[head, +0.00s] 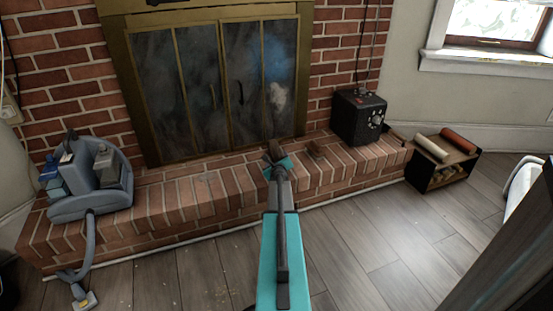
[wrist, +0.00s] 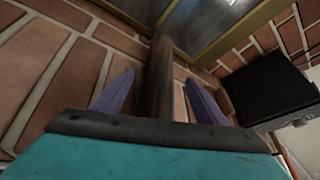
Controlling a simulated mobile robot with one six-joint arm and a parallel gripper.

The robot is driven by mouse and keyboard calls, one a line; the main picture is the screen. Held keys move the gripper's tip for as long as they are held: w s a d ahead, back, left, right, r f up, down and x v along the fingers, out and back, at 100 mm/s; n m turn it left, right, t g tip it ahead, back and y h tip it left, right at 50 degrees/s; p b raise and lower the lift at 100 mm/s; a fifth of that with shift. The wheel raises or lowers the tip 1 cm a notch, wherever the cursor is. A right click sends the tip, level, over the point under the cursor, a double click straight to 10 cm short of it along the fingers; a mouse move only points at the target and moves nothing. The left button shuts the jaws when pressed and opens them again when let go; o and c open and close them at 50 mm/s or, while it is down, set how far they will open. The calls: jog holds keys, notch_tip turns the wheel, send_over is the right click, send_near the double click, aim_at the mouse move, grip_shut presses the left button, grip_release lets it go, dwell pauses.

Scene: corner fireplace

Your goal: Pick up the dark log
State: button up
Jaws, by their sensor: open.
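The dark log (wrist: 157,75) is a brown, round-sided piece that lies lengthwise between the two purple fingers of my gripper (wrist: 158,82) in the wrist view. The fingers are open, with a gap showing on each side of the log. In the head view my gripper (head: 277,165) is at the brick hearth in front of the fireplace doors. A short dark end of the log (head: 274,149) shows just beyond it. My arm and gripper hide the rest of the log there.
A black box with knobs (head: 359,116) stands farther right. A low dark crate (head: 443,172) holding rolls stands on the open wood floor.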

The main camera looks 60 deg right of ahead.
aim_at(276, 158)
jog(key=shift+w+d, duration=0.1)
dwell(0.3)
jog(key=shift+x, duration=2.5)
jog(key=shift+w, duration=0.1)
jog(key=shift+c, duration=0.3)
jog(key=c, duration=1.5)
